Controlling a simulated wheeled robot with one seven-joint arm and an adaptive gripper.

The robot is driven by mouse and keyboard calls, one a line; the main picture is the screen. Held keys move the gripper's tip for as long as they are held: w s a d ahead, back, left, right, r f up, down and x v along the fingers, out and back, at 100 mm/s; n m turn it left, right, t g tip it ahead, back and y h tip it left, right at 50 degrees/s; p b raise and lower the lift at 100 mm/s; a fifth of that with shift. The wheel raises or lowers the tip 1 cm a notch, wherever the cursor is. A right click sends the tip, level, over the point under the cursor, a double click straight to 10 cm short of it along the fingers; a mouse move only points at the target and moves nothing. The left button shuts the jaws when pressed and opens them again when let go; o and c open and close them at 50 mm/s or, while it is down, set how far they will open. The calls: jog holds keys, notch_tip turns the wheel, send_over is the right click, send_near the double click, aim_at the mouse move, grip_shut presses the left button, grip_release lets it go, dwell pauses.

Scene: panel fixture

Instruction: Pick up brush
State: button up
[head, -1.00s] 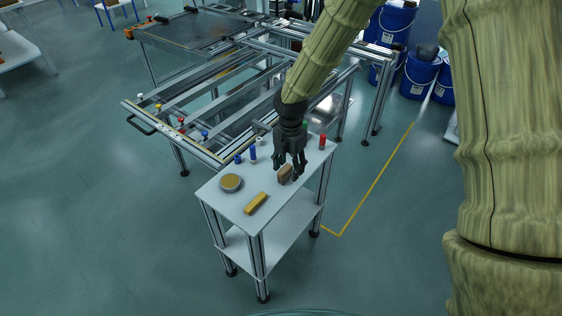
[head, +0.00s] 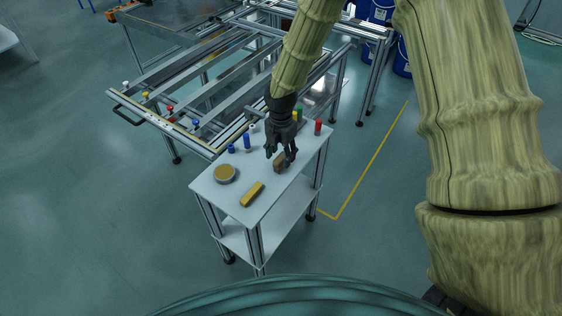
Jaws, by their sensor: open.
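A small brown block-shaped thing (head: 279,162), which looks like the brush, rests on the white top of the small cart (head: 232,198), near its right side. My gripper (head: 280,158) points down over it with its fingers spread open. The fingertips appear close to the brown thing and partly cover it. I cannot tell whether they touch it or how far they are above it. A yellow oblong block (head: 252,194) lies nearer the front, clear of my gripper.
A round tin (head: 225,173) sits at the cart's left. Small blue bottles (head: 247,142) stand along the back, and a red bottle (head: 318,127) at the back right. A metal frame fixture (head: 190,95) stands behind the cart. The floor at left is open.

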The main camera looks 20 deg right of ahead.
aim_at(281, 157)
jog(key=shift+w+f, duration=0.1)
jog(key=shift+f, duration=2.1)
grip_shut()
